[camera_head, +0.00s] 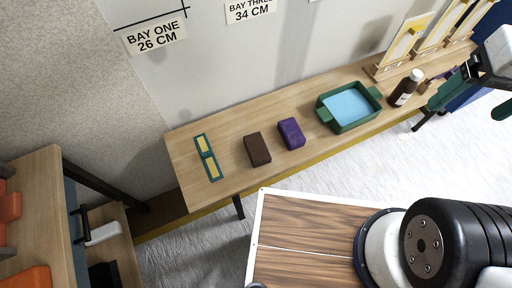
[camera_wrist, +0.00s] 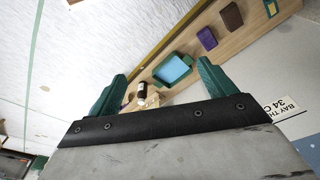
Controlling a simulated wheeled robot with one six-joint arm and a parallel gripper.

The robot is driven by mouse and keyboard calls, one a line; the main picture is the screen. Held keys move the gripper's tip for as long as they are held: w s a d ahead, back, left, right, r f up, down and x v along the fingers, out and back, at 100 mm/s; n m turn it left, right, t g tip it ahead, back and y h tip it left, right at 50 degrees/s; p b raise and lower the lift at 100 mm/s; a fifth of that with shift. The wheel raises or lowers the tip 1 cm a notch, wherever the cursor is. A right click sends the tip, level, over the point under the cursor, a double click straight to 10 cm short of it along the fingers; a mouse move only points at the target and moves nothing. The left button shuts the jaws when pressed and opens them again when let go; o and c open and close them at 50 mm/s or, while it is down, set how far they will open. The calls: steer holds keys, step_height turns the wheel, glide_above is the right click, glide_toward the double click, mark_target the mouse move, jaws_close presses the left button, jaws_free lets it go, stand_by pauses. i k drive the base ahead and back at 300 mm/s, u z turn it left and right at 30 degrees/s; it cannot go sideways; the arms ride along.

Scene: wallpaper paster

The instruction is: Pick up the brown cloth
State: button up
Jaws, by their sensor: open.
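The brown cloth (camera_head: 257,149) is a dark brown, block-shaped bundle lying on the long wooden bench, left of a similar purple one (camera_head: 291,133). The brown cloth also shows at the top of the wrist view (camera_wrist: 231,16). My gripper (camera_wrist: 162,72) is open, with its two teal fingers spread and nothing seen held between them. In the head view, part of my gripper shows at the right edge, far to the right of the brown cloth. The gripper is well apart from the cloth.
The bench (camera_head: 222,115) runs along the wall. It holds a teal-and-yellow item (camera_head: 207,158), a green tray with blue inside (camera_head: 321,116), a dark bottle (camera_head: 404,90) and wooden racks (camera_head: 386,68). Bare bench surrounds the brown cloth. A shelf unit (camera_head: 38,165) stands at left.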

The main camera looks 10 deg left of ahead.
mark_target(258, 153)
steer(key=z, duration=2)
steer(key=k, duration=0.45)
steer(key=u, duration=2)
